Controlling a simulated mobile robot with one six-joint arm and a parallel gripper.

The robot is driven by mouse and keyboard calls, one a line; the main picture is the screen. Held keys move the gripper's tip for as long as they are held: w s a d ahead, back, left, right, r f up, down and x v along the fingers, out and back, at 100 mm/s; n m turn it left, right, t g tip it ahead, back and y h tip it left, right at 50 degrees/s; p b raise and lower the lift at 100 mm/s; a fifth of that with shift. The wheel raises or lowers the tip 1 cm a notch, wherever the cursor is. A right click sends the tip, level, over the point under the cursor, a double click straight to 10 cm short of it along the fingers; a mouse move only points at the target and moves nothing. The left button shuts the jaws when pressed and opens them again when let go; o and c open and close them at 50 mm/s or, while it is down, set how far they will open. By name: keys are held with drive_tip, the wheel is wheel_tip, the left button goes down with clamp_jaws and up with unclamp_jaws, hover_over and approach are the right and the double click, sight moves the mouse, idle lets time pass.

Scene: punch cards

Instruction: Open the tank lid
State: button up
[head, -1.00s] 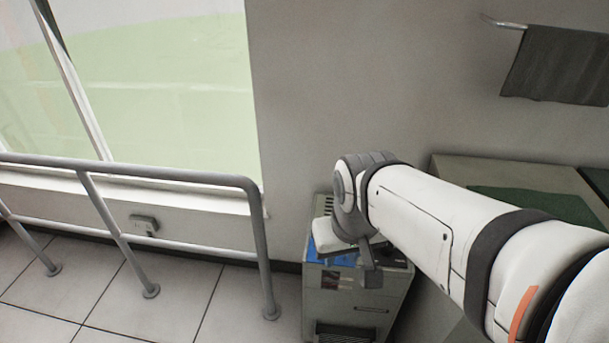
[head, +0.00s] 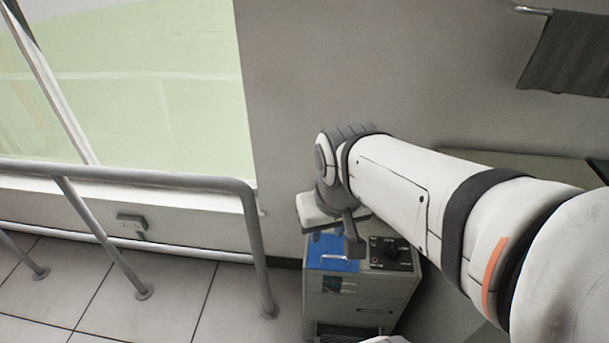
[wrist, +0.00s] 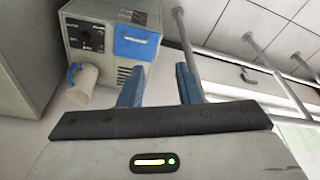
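The tank is a grey box-shaped machine (head: 345,290) standing low against the wall in the head view; it also shows at the upper left of the wrist view (wrist: 75,35). Its blue lid (head: 325,248) has a pale bar handle and looks shut. In the wrist view the lid (wrist: 135,42) lies just beyond my left fingertip. My gripper (wrist: 158,82) is open, its two blue fingers apart with nothing between them. The fingers appear short of the lid; I see no contact. In the head view my arm and wrist hide part of the machine's back, and the fingers are not clear.
A black control panel with a knob (head: 392,254) sits right of the lid. A cream mug with a blue handle (wrist: 82,88) shows beside the machine. A grey railing (head: 250,235) stands at left. Grey-green cabinetry (head: 530,165) is at right. Tiled floor is clear between railing and machine.

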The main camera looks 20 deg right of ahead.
drive_tip(key=w+d+f+m+g+b, duration=0.2)
drive_tip(key=w+d+f+m+b, duration=0.25)
drive_tip(key=w+f+m, duration=0.5)
drive_tip(key=m+g+b, duration=0.3)
drive_tip(key=m+b, duration=0.3)
drive_tip(key=m, duration=0.7)
hover_over(336, 260)
drive_tip(key=shift+y, duration=0.4)
drive_tip(key=w+x, duration=0.1)
drive_tip(key=x, duration=0.6)
drive_tip(key=w+d+x, duration=0.1)
drive_tip(key=x, duration=0.6)
drive_tip(key=w+f+x, duration=0.1)
drive_tip(key=w+x, duration=0.1)
drive_tip(key=x, duration=0.5)
drive_tip(key=shift+d+f, duration=0.25)
drive_tip(key=shift+f, duration=0.05)
clamp_jaws()
drive_tip(key=shift+w+r, duration=0.1)
drive_tip(key=shift+w, duration=0.05)
